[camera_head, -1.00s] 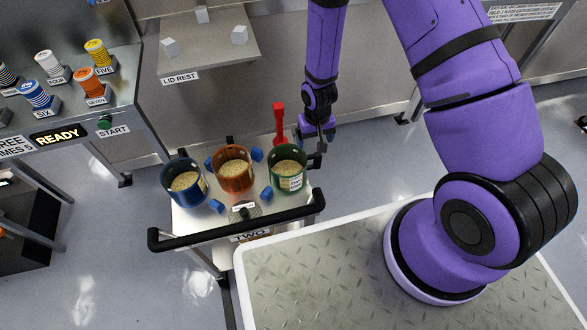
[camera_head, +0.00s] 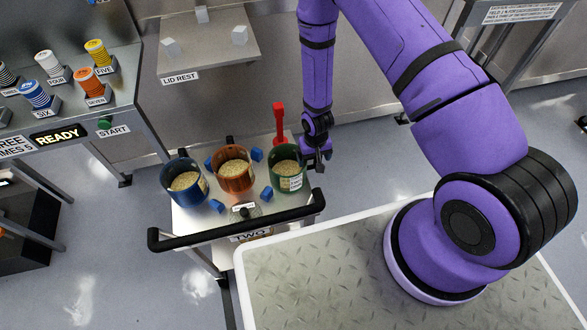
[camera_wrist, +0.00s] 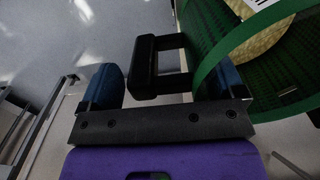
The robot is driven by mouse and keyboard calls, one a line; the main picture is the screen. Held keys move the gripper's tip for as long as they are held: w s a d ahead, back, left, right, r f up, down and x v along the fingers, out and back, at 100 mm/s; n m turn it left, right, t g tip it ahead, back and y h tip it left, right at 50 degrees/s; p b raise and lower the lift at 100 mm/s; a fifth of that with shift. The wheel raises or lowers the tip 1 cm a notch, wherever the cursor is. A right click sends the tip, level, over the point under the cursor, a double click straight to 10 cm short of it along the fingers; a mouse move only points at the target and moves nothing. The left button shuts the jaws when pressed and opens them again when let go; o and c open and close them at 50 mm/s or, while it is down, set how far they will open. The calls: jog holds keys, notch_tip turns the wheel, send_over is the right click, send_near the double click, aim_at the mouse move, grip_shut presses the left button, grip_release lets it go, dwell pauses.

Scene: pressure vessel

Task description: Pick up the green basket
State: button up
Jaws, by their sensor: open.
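The green basket (camera_head: 287,168) stands on the cart at the right of a row of three baskets. It holds a tan grainy fill and bears a white label. My gripper (camera_head: 318,160) is at its right side, pointing down. In the wrist view the green basket (camera_wrist: 215,30) fills the upper right. Its black handle (camera_wrist: 145,68) sticks out between the two blue-padded fingers of my gripper (camera_wrist: 165,82). The fingers are open, with a gap visible on the left side of the handle. The right finger is partly hidden by the basket's rim.
The orange basket (camera_head: 234,170) and blue basket (camera_head: 186,181) stand close to the left. Small blue blocks (camera_head: 216,206) and a red upright handle (camera_head: 279,122) are on the cart (camera_head: 292,203). A black push bar (camera_head: 240,224) runs along its near edge.

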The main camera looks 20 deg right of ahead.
jog(key=shift+f, duration=0.45)
jog(key=c, duration=1.2)
jog(key=shift+r, duration=0.1)
